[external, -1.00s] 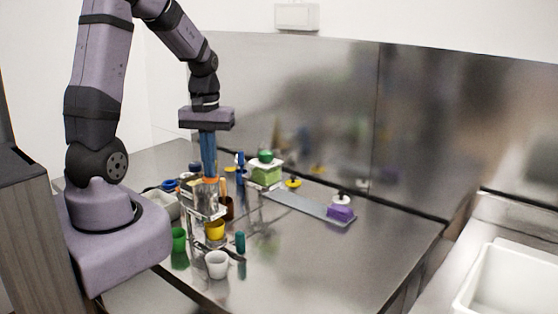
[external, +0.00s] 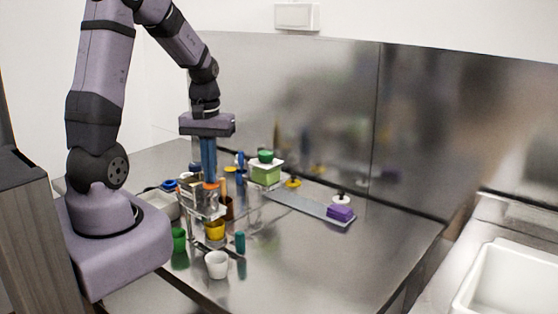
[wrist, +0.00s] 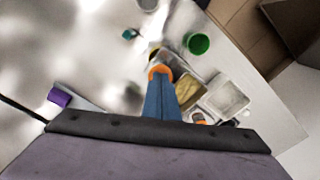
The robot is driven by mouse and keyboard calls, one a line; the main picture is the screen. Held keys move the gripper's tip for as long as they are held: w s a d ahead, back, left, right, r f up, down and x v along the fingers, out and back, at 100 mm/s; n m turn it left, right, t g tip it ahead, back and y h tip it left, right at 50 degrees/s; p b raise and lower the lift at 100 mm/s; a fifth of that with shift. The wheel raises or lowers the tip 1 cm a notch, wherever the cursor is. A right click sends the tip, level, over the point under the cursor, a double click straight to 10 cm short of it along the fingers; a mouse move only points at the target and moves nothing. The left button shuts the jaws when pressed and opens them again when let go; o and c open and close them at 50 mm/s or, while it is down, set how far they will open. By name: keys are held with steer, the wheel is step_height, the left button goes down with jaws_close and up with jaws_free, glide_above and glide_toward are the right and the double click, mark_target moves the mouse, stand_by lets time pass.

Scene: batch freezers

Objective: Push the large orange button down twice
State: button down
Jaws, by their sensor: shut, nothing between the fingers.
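The large orange button (external: 211,186) sits on top of a clear and metallic stand among the small objects at the left of the steel table. My gripper (external: 209,181) points straight down with its blue fingers together and empty. Its fingertips are right at the button's top and appear to touch it. In the wrist view the orange button (wrist: 159,70) shows around the ends of the closed fingers (wrist: 161,78), which partly hide it. How far the button is pressed in cannot be told.
A yellow cup (external: 214,230), green cup (external: 179,239), white cup (external: 217,265) and teal cylinder (external: 240,242) stand in front. The table's right side is clear.

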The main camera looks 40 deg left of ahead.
steer(key=shift+f, duration=0.3)
steer(key=shift+r, duration=0.15)
steer(key=shift+r+p, duration=1.65)
steer(key=shift+p, duration=0.1)
steer(key=shift+f, duration=0.15)
steer(key=shift+f+b, duration=0.9)
steer(key=shift+f, duration=0.75)
steer(key=shift+r, duration=0.15)
steer(key=shift+r+p, duration=1.65)
